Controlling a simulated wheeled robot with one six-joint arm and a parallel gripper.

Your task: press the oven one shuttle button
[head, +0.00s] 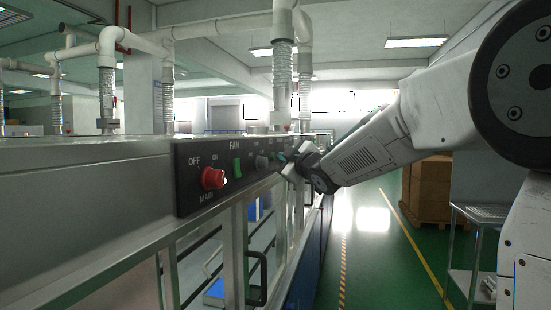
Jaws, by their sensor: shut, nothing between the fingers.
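The oven's black control panel (222,178) runs along the top front edge of the long machine on the left. It carries a red MAIN knob (212,178) marked OFF and ON, a green FAN button (238,167) and a grey round control (262,161) further along. My gripper (284,158) is at the far part of this panel, close to its face. The fingers are small and mostly hidden by my wrist; they look closed with nothing in them. I cannot tell which control they face or whether they touch it. No shuttle label is readable.
Below the panel are glass oven doors with a black handle (258,278). Pipes (283,75) rise above the oven. To the right lie a green floor aisle (372,255), a metal cart (478,212) and brown boxes (428,190).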

